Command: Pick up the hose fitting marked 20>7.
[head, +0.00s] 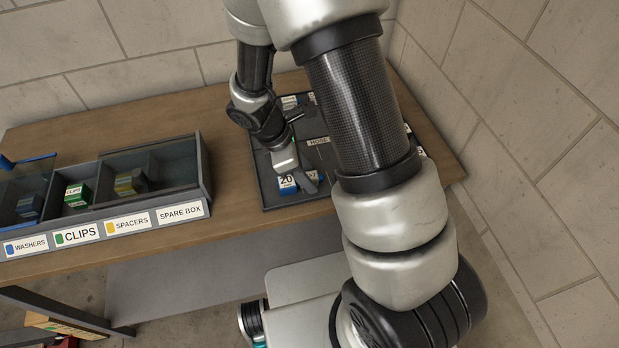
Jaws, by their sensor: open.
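A grey divided tray (268,190) lies on the right part of the wooden bench, with a label that begins "HOSE". In its front part a white and blue piece (287,184) shows "20" at its face. Just right of it, a similar white and blue face (313,176) shows what looks like a 7. A dark finger stands between them, so I cannot tell whether they are one fitting marked 20>7 or two. My gripper (300,180) is open and low over the tray at these faces. Its contact with them is hidden.
More labelled pieces (289,101) sit at the tray's back; my arm hides much of its right side. At left stands a dark bin row (205,165) labelled washers, clips, spacers and spare box. Bare bench (232,165) lies between. A block wall (500,90) rises at right.

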